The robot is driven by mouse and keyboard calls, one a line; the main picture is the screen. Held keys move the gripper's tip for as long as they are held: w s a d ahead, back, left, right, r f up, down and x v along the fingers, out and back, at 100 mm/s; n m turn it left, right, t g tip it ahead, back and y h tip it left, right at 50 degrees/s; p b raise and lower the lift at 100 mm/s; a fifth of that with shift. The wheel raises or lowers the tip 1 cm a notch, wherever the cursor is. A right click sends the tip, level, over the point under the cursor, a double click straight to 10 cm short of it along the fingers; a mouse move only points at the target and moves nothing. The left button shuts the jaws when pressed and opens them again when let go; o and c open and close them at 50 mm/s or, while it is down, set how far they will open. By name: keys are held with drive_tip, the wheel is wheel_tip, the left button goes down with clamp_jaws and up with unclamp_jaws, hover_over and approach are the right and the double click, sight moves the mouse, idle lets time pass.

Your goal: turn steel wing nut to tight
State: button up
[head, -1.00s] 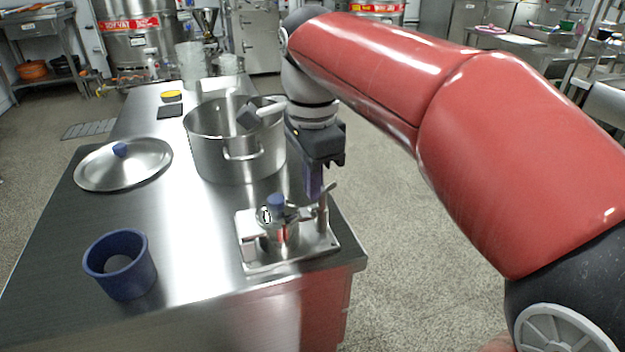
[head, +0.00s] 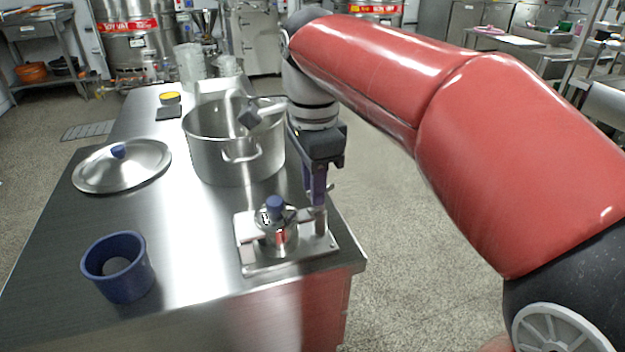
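The small steel colloid mill (head: 278,236) stands on its square base plate near the front right corner of the steel table, with a blue knob (head: 275,206) on top. A steel post (head: 320,222) rises at its right side. The steel wing nut (head: 331,188) is at the top of this post, with only a slanted piece showing beside my fingers. My gripper (head: 317,201) points down at the post's top, its purple-blue fingers overlapping the wing nut. The fingers hide most of the nut, and I cannot tell whether they are closed on it.
A large steel pot (head: 233,150) with a utensil in it stands close behind the mill, left of my gripper. A lid (head: 122,172) lies at the left. A blue cup (head: 119,275) stands at the front left. The floor right of the table is clear.

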wheel_tip(320, 180, up, 8)
idle(0.5)
drive_tip(key=shift+f, duration=0.2)
